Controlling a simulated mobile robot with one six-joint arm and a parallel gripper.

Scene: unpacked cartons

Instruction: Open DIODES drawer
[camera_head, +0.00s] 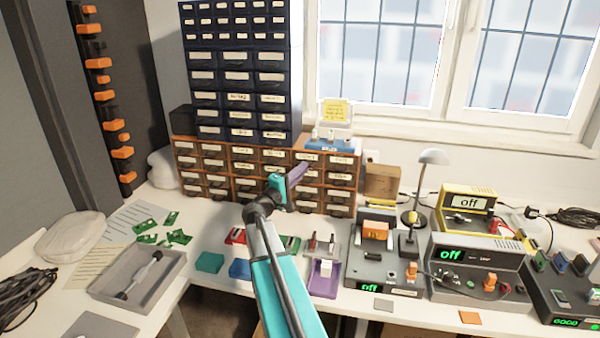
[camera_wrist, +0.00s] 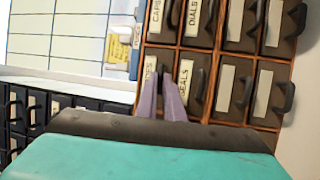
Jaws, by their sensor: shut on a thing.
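The DIODES drawer (camera_wrist: 149,82) is in the brown cabinet's top row; its label is partly covered in the wrist view, with only the ending legible. In the head view this drawer (camera_head: 307,156) is just beyond my fingertips. My gripper (camera_head: 299,171) reaches the cabinet front. In the wrist view its two purple fingers (camera_wrist: 166,90) are close together beside the label, shut on the drawer's handle, which they hide. The drawer looks about flush with its neighbours.
A SEALS drawer (camera_wrist: 191,90), CAPS drawer (camera_wrist: 157,18) and DIALS drawer (camera_wrist: 193,20) adjoin it, with dark handles. A dark blue drawer tower (camera_head: 240,78) stands on the cabinet. A blue stand with a yellow note (camera_head: 336,110) sits above. Devices (camera_head: 383,270) and trays crowd the bench.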

